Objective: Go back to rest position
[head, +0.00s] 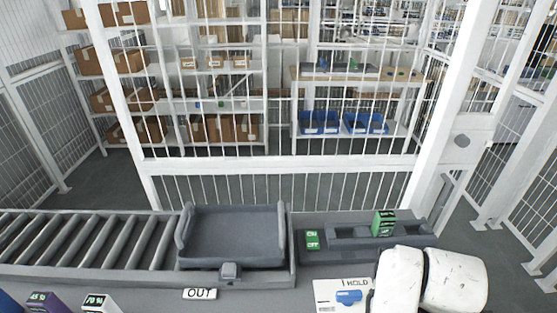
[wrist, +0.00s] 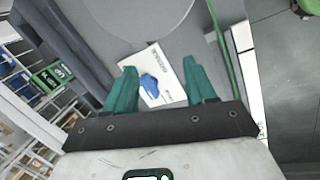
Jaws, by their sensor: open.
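My gripper (wrist: 160,75) shows in the wrist view with its two green fingers apart and nothing between them. Beyond the fingertips lies a white card (wrist: 153,62) with a blue object (wrist: 149,84) on it. In the head view, this card marked HOLD (head: 325,290) and the blue object (head: 349,297) are at the bottom, left of my white arm links (head: 430,280). The gripper itself cannot be made out in the head view. I cannot tell how far the fingers are above the card.
A grey tray (head: 232,262) sits at the end of a roller conveyor (head: 80,240), behind an OUT label (head: 200,294). A green ON/OFF sign (head: 313,239) and a green box (head: 383,223) are to its right. A white fence (head: 280,166) stands behind, with shelves beyond.

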